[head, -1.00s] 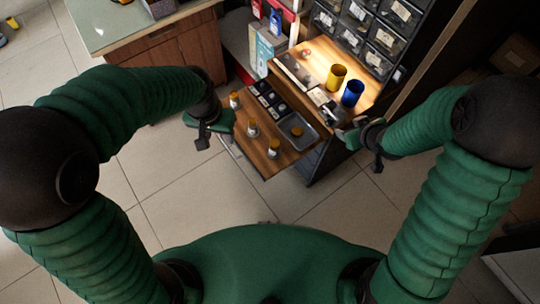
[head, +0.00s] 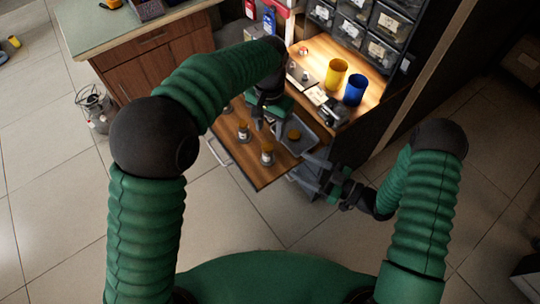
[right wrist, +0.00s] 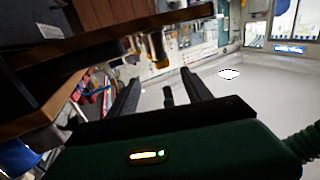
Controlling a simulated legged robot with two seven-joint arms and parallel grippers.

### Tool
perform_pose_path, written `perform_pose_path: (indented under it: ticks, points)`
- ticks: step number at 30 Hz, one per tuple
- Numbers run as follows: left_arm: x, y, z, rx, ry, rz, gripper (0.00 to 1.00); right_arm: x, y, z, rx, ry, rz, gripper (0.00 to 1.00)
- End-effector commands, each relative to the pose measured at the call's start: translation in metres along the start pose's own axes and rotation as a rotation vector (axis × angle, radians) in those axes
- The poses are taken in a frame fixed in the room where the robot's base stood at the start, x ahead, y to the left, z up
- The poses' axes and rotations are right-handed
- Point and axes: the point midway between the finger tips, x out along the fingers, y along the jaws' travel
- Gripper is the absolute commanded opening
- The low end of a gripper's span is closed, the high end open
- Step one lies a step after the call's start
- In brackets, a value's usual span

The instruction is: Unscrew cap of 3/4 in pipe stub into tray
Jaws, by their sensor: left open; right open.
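Capped pipe stubs stand on a pulled-out wooden board (head: 262,178). One stub (head: 267,155) is near the front edge, and another (head: 243,131) is farther left. I cannot read which is 3/4 in. A grey metal tray (head: 312,146) lies at the board's right side with an orange-brown round piece (head: 295,134) in it. My left gripper (head: 268,124) is open above the board, pointing down, between the stubs and the tray, and hides part of the board. My right gripper (head: 314,172) is open beside the board's front right corner; its fingers (right wrist: 160,92) look empty in the right wrist view.
Above the board is a lit wooden worktop with a yellow cup (head: 336,73) and a blue cup (head: 355,89). Drawer bins (head: 388,22) stand behind. A wooden cabinet (head: 150,75) is at the left. The floor in front is clear.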

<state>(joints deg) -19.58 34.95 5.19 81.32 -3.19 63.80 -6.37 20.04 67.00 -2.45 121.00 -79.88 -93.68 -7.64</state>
Motion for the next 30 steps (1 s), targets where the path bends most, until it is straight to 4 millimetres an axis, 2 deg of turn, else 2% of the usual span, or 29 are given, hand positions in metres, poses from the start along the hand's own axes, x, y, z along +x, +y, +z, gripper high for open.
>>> perform_pose_path:
  ticks: [3, 9, 15, 19, 26, 30]
  points:
    - [0.000, -0.002, 0.001, -0.002, 0.001, 0.001, 0.49, 0.031, -0.002, -0.001, 0.000, 0.001, -0.005, 0.58]
    - [0.000, 0.001, -0.001, -0.001, 0.000, -0.003, 0.49, 0.076, -0.001, -0.001, 0.000, 0.003, -0.004, 0.58]
    - [0.000, 0.001, -0.001, -0.001, 0.000, -0.003, 0.49, 0.111, 0.000, 0.000, 0.000, 0.001, -0.001, 0.58]
    - [0.000, 0.001, 0.000, -0.002, 0.000, -0.003, 0.49, 0.120, 0.000, 0.000, 0.002, 0.001, 0.000, 0.58]
    - [0.000, 0.000, 0.000, -0.002, 0.000, -0.002, 0.49, 0.122, 0.001, 0.000, 0.002, 0.000, 0.001, 0.58]
    - [0.000, 0.001, 0.000, -0.002, 0.000, -0.003, 0.49, 0.121, 0.001, 0.000, 0.002, 0.000, 0.001, 0.42]
